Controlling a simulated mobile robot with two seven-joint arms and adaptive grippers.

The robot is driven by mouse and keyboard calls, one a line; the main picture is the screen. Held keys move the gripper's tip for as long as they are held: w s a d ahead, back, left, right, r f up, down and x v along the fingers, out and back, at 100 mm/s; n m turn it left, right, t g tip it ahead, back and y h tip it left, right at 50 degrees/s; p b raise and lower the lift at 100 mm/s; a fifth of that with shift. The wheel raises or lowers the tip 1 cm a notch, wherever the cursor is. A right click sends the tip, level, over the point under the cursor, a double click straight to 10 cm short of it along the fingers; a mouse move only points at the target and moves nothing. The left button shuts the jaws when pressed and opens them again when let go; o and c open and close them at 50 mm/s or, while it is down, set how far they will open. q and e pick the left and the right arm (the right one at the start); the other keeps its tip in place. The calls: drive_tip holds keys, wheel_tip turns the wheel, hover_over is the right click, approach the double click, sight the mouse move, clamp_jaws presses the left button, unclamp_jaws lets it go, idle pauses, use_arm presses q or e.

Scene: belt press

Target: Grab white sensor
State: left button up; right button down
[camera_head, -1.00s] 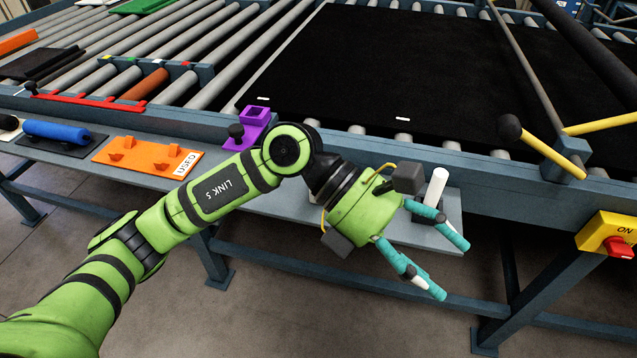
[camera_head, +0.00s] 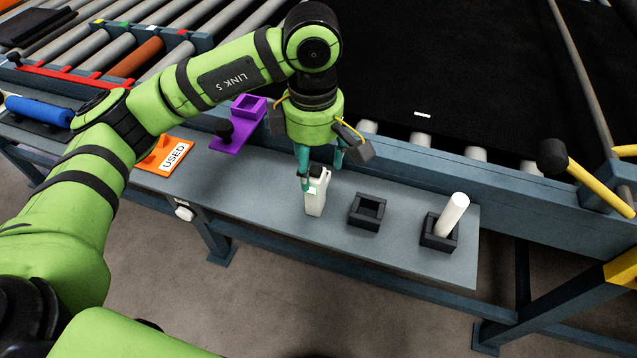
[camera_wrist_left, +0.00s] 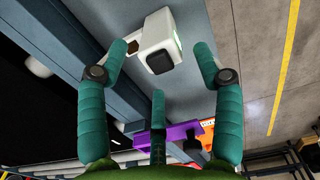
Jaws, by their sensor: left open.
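The white sensor (camera_head: 316,196) stands upright on the grey shelf, a small white box with a small screen near its top. My left gripper (camera_head: 320,180) points down at it from above, its fingers open with the tips at the sensor's upper part. In the left wrist view the sensor (camera_wrist_left: 158,40) shows between the tips of the open left gripper (camera_wrist_left: 160,58), apart from the teal fingers. The head view cannot tell whether a finger touches it. My right gripper is not in view.
On the shelf (camera_head: 280,222), an empty black square holder (camera_head: 367,211) and another holding a white cylinder (camera_head: 452,214) stand to the right. A purple holder (camera_head: 238,125) and orange USED plate (camera_head: 170,155) are to the left. The conveyor frame runs behind.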

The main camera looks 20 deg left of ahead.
sight(315, 171)
use_arm(q)
drive_tip(key=shift+s+d+f+p, duration=0.1)
drive_tip(key=shift+s+f+p, duration=0.05)
drive_tip(key=shift+f+p, duration=0.35)
drive_tip(key=shift+s+f+p, duration=0.15)
drive_tip(key=shift+f+p, duration=0.25)
drive_tip(key=shift+f, duration=0.1)
drive_tip(key=shift+w+f, duration=0.1)
drive_tip(key=shift+f, duration=0.65)
drive_tip(key=shift+w+f+p, duration=0.1)
drive_tip(key=shift+f+p, duration=0.25)
drive_tip(key=shift+f, duration=0.55)
clamp_jaws()
drive_tip(key=shift+r, duration=0.1)
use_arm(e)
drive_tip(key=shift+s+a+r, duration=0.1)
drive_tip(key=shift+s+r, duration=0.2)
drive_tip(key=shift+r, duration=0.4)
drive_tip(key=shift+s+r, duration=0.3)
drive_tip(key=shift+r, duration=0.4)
